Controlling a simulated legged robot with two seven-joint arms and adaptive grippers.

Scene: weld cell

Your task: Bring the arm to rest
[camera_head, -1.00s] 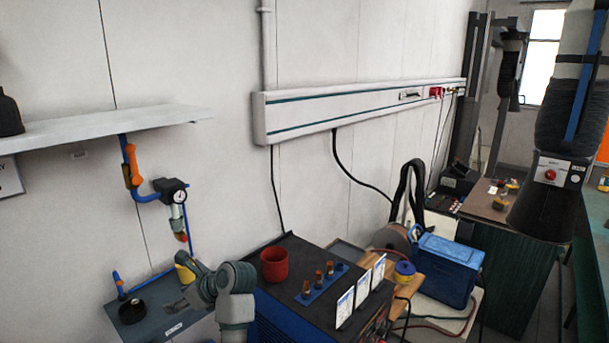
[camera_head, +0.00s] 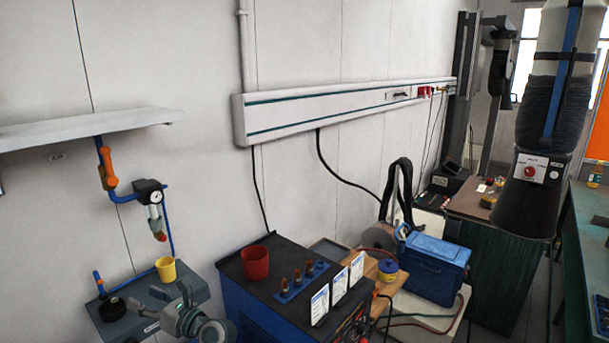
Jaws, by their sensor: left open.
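My left gripper (camera_head: 168,301) is at the bottom left of the head view, open, with nothing seen between its fingers. It is in front of the small grey wall shelf (camera_head: 196,286) and left of the blue welding machine (camera_head: 245,317). A yellow cup (camera_head: 166,270) stands on that shelf, just behind and above the gripper in the picture. I cannot tell whether the gripper touches the shelf. Most of my left arm is below the picture edge. My right gripper is not in view.
A red cup (camera_head: 255,264), a blue strip of several nozzles (camera_head: 301,282) and white cards (camera_head: 339,286) stand on the machine. A black roll (camera_head: 112,308) lies on the grey shelf. A blue toolbox (camera_head: 434,268) stands to the right.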

